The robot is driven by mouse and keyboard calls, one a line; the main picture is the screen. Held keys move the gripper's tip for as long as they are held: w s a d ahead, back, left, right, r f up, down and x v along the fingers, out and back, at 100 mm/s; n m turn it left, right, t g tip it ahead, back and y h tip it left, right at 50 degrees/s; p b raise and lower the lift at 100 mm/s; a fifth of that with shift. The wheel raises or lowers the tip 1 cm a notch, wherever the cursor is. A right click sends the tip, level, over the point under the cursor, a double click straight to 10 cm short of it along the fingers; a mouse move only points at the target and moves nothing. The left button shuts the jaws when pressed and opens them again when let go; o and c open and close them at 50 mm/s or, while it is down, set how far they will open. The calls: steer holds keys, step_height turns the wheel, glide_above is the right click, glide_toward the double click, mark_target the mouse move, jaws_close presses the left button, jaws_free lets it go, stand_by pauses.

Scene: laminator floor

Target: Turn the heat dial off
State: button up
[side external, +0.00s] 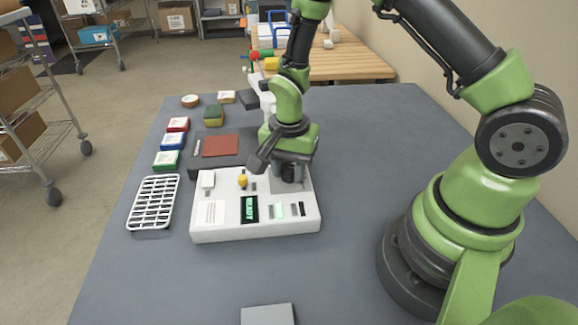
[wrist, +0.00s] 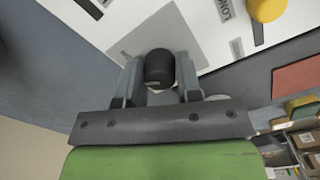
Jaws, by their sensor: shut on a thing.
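The laminator (side external: 256,228) is a white box on the grey table, with a lit green display (side external: 250,209) on its front part. The heat dial is a black knob (wrist: 159,67) on a grey patch of the panel in the wrist view. My gripper (wrist: 160,78) is shut on the knob, with one finger on each side of it. In the side view my gripper (side external: 289,178) points down at the right part of the laminator and mostly hides the dial. The dial's pointer setting cannot be read.
A yellow knob (side external: 242,181) and a white switch (side external: 208,179) stand left of my gripper. A white wire rack (side external: 153,203) lies left of the laminator. A dark mat with a red-brown sheet (side external: 220,146) and several small boxes lie behind. The table's right side is clear.

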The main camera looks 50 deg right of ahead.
steer(key=n, duration=0.4)
steer(key=shift+n, duration=0.3)
steer(key=n, duration=0.3)
steer(key=shift+n, duration=0.3)
steer(key=n, duration=1.3)
steer(key=shift+n, duration=0.4)
steer(key=n, duration=0.5)
steer(key=shift+n, duration=0.3)
steer(key=o, duration=0.9)
steer(key=shift+o, duration=0.2)
steer(key=shift+r, duration=0.15)
